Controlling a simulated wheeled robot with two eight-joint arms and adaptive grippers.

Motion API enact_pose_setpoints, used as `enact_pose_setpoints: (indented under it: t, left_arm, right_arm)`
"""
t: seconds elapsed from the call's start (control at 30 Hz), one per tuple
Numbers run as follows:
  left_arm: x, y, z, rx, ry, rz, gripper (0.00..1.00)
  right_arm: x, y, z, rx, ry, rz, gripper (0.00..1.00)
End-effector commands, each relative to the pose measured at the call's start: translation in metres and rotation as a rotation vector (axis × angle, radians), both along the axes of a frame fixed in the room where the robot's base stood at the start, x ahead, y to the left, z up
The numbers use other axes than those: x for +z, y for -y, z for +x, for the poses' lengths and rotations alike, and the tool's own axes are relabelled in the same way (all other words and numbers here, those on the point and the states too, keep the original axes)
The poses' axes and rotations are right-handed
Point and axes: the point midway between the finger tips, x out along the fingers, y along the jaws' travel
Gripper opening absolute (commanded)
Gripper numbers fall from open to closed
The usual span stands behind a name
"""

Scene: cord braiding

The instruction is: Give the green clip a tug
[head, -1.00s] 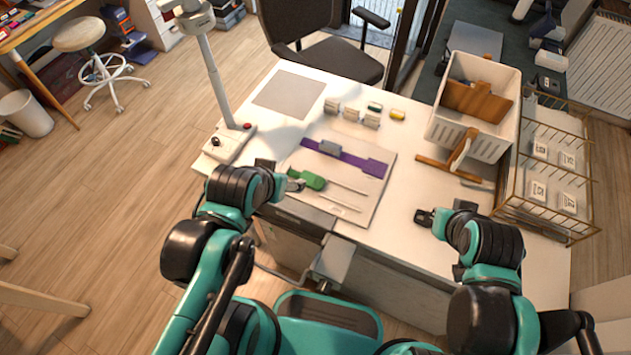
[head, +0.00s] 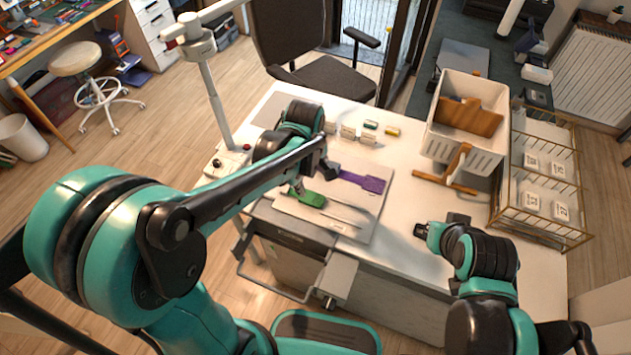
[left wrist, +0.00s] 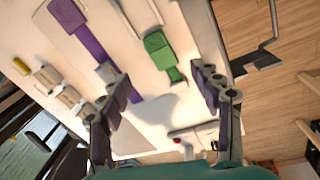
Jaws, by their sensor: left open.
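The green clip (head: 308,197) lies on the pale board (head: 362,228) at its near left part, with a thin light cord running right from it. In the left wrist view the green clip (left wrist: 158,48) shows beyond and between the fingers. My left gripper (head: 312,175) is open, just behind the clip in the head view; its spread fingers also show in the left wrist view (left wrist: 163,100) with nothing between them. It appears apart from the clip. My right gripper (head: 420,230) is right of the board; its jaw state is unclear.
A purple strap (head: 362,180) lies behind the clip, partly hidden by my left arm. Small grey blocks and a yellow piece (head: 392,132) stand at the back. A lamp base (head: 228,162) is at the left, a white bin (head: 470,112) and wire rack (head: 545,190) at the right.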

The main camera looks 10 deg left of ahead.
Motion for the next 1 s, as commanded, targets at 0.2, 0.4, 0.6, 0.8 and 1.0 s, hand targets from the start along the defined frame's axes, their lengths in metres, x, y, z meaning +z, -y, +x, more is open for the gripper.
enact_pose_setpoints:
  t: [0.2,0.4,0.6,0.8,1.0]
  left_arm:
    - [-0.039,0.018,0.021,0.239,-0.109,-0.004,0.64]
    - [-0.055,0.021,0.024,0.304,-0.135,-0.001,0.64]
    - [-0.085,0.021,0.024,0.303,-0.134,-0.001,0.64]
    - [-0.114,0.021,0.024,0.302,-0.134,-0.001,0.64]
    - [-0.126,0.021,0.024,0.302,-0.133,-0.002,0.64]
  right_arm:
    - [0.005,0.0,0.0,0.0,0.0,0.0,0.0]
    - [0.003,0.0,0.0,0.0,0.0,0.0,0.0]
    - [-0.01,0.0,0.0,0.0,0.0,0.0,0.0]
    - [-0.021,0.0,0.0,0.0,0.0,0.0,0.0]
    - [-0.025,0.0,0.0,0.0,0.0,0.0,0.0]
